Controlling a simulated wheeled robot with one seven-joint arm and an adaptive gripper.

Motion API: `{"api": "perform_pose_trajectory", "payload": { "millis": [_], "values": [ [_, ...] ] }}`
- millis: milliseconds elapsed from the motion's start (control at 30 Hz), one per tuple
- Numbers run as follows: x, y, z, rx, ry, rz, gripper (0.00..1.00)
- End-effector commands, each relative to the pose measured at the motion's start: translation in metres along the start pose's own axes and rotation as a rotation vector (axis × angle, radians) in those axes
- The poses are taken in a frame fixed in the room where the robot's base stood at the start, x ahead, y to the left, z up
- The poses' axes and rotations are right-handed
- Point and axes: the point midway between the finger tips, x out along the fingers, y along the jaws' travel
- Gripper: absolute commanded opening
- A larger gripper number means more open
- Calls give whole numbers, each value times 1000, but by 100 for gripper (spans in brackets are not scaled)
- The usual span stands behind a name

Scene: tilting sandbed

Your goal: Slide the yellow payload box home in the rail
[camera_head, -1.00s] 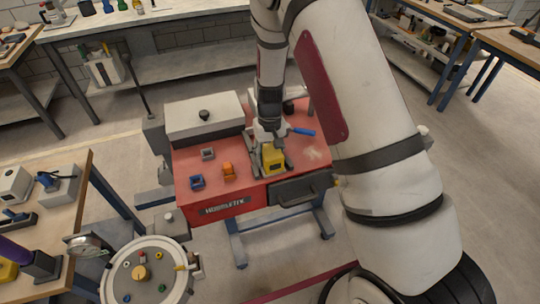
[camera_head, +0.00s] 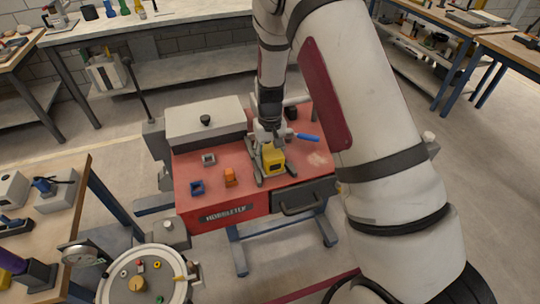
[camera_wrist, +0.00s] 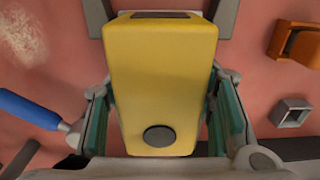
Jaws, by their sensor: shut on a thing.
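The yellow payload box (camera_head: 272,157) sits on the red tabletop, between the grey rails (camera_head: 255,166) in the head view. In the wrist view the yellow box (camera_wrist: 162,75) fills the middle, with a dark round spot at its near end and a dark strip at its far end. My gripper (camera_wrist: 162,125) is shut on the box, with a green-lined finger along each side. In the head view my gripper (camera_head: 266,138) comes down on the box from behind. Grey rail parts (camera_wrist: 224,18) show beside the box's far end. The box's underside is hidden.
A blue-handled tool (camera_wrist: 32,108) lies close beside my gripper. An orange block (camera_head: 230,176), a grey square ring (camera_head: 208,159) and a blue one (camera_head: 197,187) lie left of the rail. A white-lidded box (camera_head: 205,120) stands at the back left.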

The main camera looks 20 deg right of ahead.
Motion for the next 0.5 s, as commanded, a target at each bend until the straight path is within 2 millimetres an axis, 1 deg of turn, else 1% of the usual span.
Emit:
{"api": "perform_pose_trajectory", "payload": {
  "millis": [200,300,500],
  "values": [
    [1,0,-8,-1,0,0,0],
    [0,0,-8,-1,2,0,0],
    [-1,0,-13,0,6,-1,0]
  ]
}}
